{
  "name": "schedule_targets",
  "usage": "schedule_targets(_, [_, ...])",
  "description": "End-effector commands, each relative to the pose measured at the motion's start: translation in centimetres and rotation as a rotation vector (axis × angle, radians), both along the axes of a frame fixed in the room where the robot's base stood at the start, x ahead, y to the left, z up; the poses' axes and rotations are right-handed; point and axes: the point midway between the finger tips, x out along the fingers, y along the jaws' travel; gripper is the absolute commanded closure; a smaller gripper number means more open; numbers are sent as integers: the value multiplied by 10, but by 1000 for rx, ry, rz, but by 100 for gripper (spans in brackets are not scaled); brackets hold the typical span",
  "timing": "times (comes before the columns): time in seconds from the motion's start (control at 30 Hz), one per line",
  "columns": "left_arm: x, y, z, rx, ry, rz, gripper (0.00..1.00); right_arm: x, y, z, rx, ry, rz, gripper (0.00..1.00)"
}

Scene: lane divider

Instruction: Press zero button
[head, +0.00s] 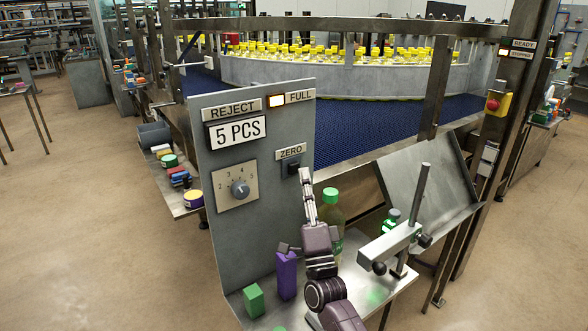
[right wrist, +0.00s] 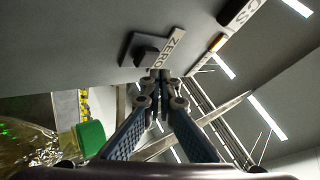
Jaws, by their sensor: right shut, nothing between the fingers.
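The zero button (head: 293,169) is a small dark square on the grey upright panel, under the ZERO label (head: 291,152). In the right wrist view the button (right wrist: 147,55) stands out from its dark plate beside the ZERO label. My right gripper (head: 305,174) is shut and empty, pointing up just right of the button in the head view. In the right wrist view its closed tips (right wrist: 160,74) are just below the button; I cannot tell whether they touch it. My left gripper is not in view.
The panel also bears a lit FULL lamp (head: 277,100), a 5 PCS display (head: 237,131) and a dial (head: 240,188). A green-capped bottle (head: 331,205), a purple block (head: 287,276) and a green block (head: 254,300) stand close to my right arm. A metal clamp post (head: 409,218) rises at right.

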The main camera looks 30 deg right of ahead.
Motion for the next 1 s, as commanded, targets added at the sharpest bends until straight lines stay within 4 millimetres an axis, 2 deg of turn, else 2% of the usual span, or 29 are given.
schedule_targets(0.2, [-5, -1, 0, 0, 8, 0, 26, 0, 0, 0, 0, 0, 0, 100])
schedule_targets(0.63, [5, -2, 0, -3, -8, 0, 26, 0, 0, 0, 0, 0, 0, 100])
schedule_targets(1.0, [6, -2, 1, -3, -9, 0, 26, 0, 0, 0, 0, 0, 0, 100])
